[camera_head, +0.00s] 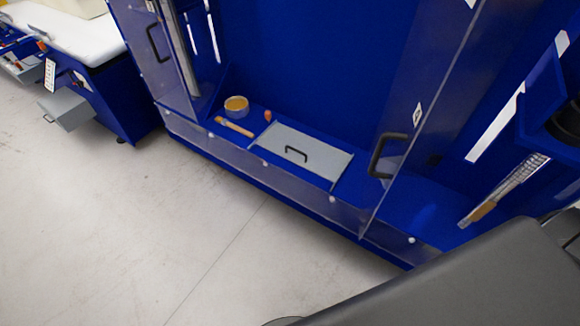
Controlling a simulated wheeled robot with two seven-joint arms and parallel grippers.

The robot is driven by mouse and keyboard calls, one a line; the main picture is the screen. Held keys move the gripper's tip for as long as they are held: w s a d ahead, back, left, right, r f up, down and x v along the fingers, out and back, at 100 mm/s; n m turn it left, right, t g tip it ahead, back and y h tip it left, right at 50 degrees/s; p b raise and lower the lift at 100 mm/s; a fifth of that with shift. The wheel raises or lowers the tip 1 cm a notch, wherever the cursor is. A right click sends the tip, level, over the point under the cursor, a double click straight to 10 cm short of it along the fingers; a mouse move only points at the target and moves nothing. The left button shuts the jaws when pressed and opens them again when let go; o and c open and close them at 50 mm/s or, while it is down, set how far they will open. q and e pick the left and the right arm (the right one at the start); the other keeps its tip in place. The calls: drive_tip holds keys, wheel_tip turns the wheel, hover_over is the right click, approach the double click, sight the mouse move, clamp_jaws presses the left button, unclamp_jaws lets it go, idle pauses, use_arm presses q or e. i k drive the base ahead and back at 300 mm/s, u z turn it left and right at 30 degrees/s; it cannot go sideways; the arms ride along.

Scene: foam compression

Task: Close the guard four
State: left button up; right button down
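A blue machine cabinet (290,60) has clear guard panels on its front. The right clear guard (424,110) carries a black handle (388,155) and its edge stands out toward me. The left clear guard (140,28) carries a black handle (157,43). Between them the front is open and shows the inside. I cannot tell which panel is guard four, as no readable number shows. Neither of my grippers is in view.
A grey lid with a handle (312,150), a round yellow-topped tin (237,106) and a wooden-handled tool (235,127) lie inside. A brush-like tool (500,192) lies right. A white-topped bench (75,35) with an open drawer (68,108) stands left. The pale floor is clear.

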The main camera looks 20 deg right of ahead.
sight(434, 160)
drive_tip(key=u, duration=0.7)
drive_tip(key=i, duration=2.4)
drive_tip(key=z, duration=3.8)
